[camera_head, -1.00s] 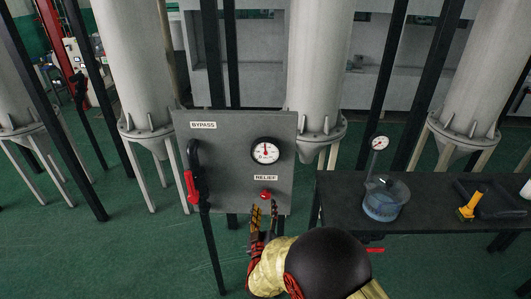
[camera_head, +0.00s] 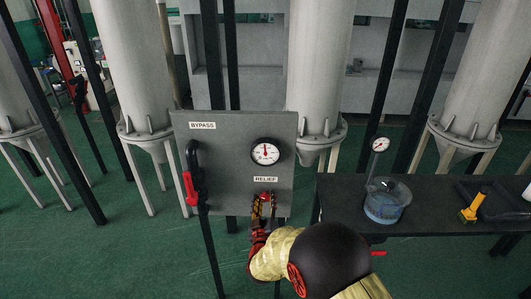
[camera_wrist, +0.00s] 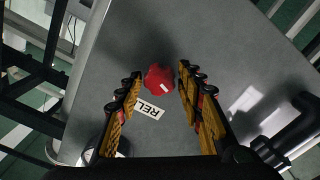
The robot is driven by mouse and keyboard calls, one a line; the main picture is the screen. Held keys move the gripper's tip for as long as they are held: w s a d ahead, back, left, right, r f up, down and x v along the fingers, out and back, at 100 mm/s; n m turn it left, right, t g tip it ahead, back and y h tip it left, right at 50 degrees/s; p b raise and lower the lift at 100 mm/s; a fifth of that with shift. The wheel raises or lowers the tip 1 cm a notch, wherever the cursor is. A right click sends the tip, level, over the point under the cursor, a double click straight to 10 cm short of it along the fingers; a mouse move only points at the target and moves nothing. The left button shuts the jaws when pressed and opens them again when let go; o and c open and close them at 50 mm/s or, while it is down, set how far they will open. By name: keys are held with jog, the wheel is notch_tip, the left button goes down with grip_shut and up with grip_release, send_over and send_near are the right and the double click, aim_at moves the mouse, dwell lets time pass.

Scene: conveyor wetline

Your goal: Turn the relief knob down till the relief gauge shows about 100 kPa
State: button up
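The red relief knob (camera_head: 264,195) sits low on the grey panel (camera_head: 229,160), below the RELIEF label (camera_head: 265,179). The round white relief gauge (camera_head: 265,152) is above that label; its red needle points about straight up, but its numbers are too small to read. My gripper (camera_head: 264,204) is at the knob in the head view. In the wrist view, the knob (camera_wrist: 159,78) with a white mark lies between and just beyond the tips of my open gripper (camera_wrist: 159,76). The fingers appear apart from the knob.
A black bypass pipe with a red handle (camera_head: 190,188) is on the panel's left side. A dark table (camera_head: 430,215) at right carries a glass vessel (camera_head: 386,201) with blue liquid, a small gauge (camera_head: 379,144) and a yellow-handled tool (camera_head: 473,207).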

jog(key=c, duration=0.6)
jog(key=shift+o, duration=0.2)
jog(key=shift+s+f+m+b, duration=0.1)
jog(key=shift+f+m+b, duration=0.05)
jog(key=shift+m+b, duration=2.25)
